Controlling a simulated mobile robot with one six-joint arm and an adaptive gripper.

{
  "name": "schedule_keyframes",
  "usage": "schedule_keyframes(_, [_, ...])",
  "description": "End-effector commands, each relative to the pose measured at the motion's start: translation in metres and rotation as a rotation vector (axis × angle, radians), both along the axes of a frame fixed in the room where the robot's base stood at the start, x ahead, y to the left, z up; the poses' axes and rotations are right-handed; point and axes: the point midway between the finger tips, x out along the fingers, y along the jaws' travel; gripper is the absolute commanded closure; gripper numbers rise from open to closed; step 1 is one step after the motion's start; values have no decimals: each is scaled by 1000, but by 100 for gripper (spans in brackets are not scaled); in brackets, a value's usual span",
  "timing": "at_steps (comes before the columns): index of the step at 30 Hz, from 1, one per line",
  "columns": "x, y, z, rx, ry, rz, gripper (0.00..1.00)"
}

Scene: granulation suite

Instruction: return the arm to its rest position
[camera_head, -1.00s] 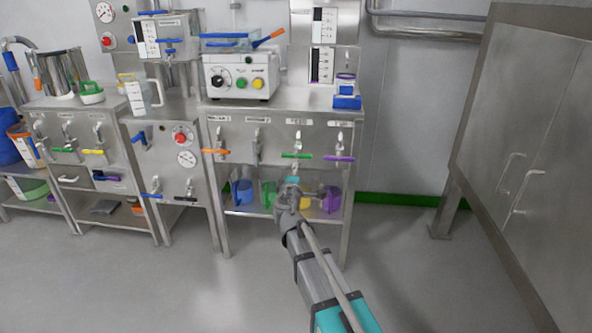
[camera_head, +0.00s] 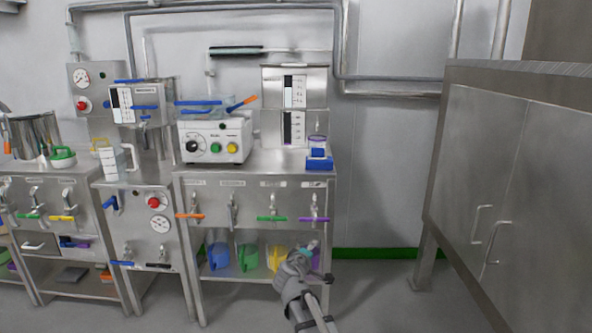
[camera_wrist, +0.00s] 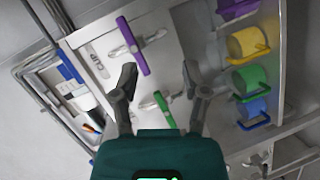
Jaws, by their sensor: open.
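My gripper (camera_head: 312,254) is in the lower middle of the head view, in front of the lower shelf of the steel bench. In the wrist view my gripper (camera_wrist: 160,82) shows two dark fingers spread apart with nothing between them. Beyond the fingers are a tap with a purple handle (camera_wrist: 133,45) and a tap with a green handle (camera_wrist: 163,109). My gripper appears apart from both. Part of the lower shelf is hidden behind my arm in the head view.
The steel bench (camera_head: 255,179) carries a white control box (camera_head: 215,138) and a blue block (camera_head: 319,163). Blue, green and yellow jugs (camera_head: 276,258) stand on its shelf. A large steel cabinet (camera_head: 510,180) stands at right. Floor shows between bench and cabinet.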

Motion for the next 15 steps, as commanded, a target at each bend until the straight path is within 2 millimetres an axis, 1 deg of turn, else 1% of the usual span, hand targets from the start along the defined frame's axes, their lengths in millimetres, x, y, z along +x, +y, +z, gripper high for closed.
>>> schedule_keyframes(1, [-11, -21, -3, 50, 33, -58, 42])
schedule_keyframes(3, [-25, -45, -13, 123, 85, -136, 42])
schedule_keyframes(6, [-46, -75, -27, 228, 162, -243, 42])
schedule_keyframes(10, [-79, -105, -47, 364, 273, -373, 42])
schedule_keyframes(12, [-97, -118, -56, 435, 337, -438, 42])
schedule_keyframes(15, [-126, -131, -69, 538, 433, -525, 42])
